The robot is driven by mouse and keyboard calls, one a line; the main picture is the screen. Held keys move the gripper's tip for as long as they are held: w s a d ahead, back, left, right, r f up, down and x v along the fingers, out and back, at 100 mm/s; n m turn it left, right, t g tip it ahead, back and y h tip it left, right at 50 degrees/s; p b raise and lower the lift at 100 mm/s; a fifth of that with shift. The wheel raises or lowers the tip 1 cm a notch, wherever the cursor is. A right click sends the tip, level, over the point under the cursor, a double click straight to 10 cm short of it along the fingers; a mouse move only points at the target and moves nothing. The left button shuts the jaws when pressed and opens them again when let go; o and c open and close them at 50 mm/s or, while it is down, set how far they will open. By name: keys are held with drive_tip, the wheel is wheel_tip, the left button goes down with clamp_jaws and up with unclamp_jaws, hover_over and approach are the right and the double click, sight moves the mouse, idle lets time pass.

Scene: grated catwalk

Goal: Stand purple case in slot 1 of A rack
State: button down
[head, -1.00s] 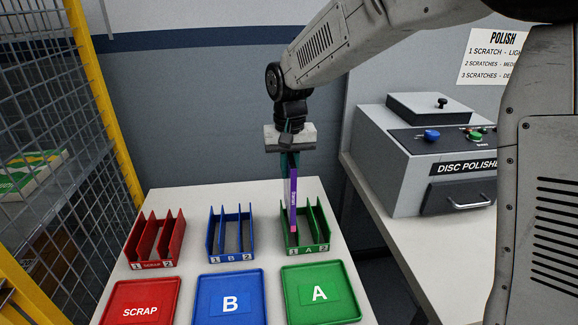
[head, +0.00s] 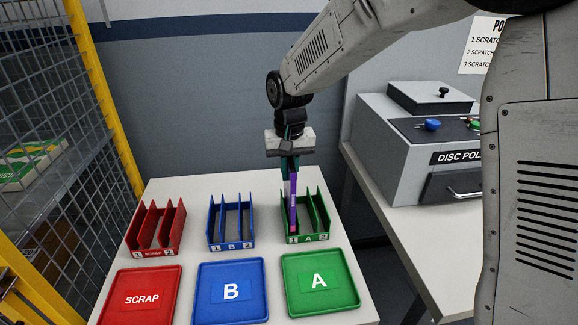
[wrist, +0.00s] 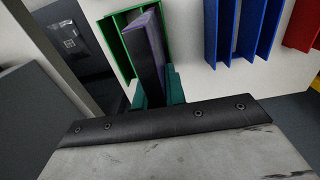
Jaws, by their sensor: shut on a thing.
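The purple case (head: 293,205) is thin and upright, with a pink lower end. My gripper (head: 290,168) is shut on its top and holds it over the left part of the green A rack (head: 319,238), at the side marked 1. Its lower end appears to be down among the rack's dividers; I cannot tell whether it touches the bottom. In the wrist view the case (wrist: 149,58) stands between my teal fingers (wrist: 154,92) and reaches into the green rack (wrist: 115,42).
The blue B rack (head: 231,243) and red scrap rack (head: 155,252) stand to the left. Red (head: 142,299), blue (head: 231,308) and green (head: 320,303) trays lie in front. A disc polisher (head: 408,170) stands on the right bench. A mesh fence (head: 45,110) is at left.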

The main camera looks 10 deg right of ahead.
drive_tip(key=shift+f, duration=1.8)
drive_tip(key=c, duration=1)
unclamp_jaws()
drive_tip(key=shift+o, duration=0.2)
drive_tip(key=shift+r, duration=4.05)
drive_tip(key=shift+d, duration=0.1)
